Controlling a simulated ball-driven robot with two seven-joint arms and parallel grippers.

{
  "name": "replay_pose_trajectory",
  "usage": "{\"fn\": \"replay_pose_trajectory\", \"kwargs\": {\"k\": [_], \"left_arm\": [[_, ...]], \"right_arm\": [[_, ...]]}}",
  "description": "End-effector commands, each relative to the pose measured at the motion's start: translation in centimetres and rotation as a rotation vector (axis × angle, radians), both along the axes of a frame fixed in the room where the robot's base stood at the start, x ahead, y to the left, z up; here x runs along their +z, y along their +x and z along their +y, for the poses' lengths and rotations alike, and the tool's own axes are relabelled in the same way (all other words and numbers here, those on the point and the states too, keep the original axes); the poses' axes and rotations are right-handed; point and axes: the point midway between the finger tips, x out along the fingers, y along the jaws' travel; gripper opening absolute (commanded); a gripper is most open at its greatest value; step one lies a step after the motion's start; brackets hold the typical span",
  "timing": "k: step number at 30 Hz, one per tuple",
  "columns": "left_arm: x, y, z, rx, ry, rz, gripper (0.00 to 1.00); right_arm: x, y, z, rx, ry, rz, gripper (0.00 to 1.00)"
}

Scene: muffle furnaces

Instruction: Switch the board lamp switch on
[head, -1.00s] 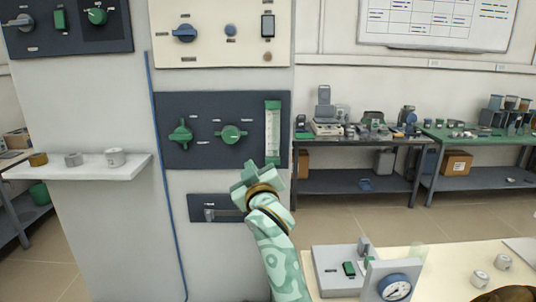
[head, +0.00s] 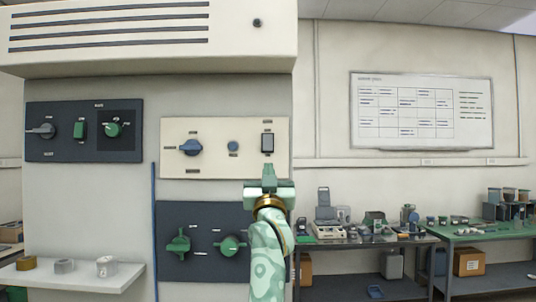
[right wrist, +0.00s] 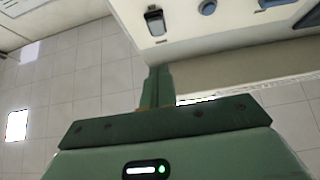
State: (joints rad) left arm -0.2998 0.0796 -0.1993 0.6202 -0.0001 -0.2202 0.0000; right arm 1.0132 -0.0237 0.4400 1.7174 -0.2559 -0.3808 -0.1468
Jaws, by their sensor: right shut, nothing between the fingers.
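My right gripper (head: 268,172) is shut and empty, fingers pointing up, just below the switch in the head view. In the right wrist view the closed fingertips (right wrist: 157,72) are apart from the switch. My left gripper is not in view.
The cream panel (head: 215,170) also has a blue-grey knob (head: 191,147) and a round button (head: 233,146). A dark panel (head: 205,268) with green knobs is below. Another dark panel (head: 35,152) is left, above a white shelf (head: 80,280). Benches stand at right.

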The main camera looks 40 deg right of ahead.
Motion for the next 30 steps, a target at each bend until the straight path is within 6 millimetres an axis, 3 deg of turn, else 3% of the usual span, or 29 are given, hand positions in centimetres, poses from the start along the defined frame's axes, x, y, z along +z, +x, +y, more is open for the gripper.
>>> {"fn": "replay_pose_trajectory", "kwargs": {"k": [12, 19, 30], "left_arm": [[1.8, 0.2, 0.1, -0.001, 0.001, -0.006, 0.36], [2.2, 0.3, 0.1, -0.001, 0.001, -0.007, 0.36], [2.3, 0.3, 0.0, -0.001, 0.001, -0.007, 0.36]], "right_arm": [[5.5, 5.2, -4.5, 0.001, 0.001, -0.001, 0.00], [4.9, 7.6, -6.5, 0.000, 0.001, 0.002, 0.00], [4.6, 8.2, -7.0, 0.000, 0.000, 0.000, 0.00]]}}
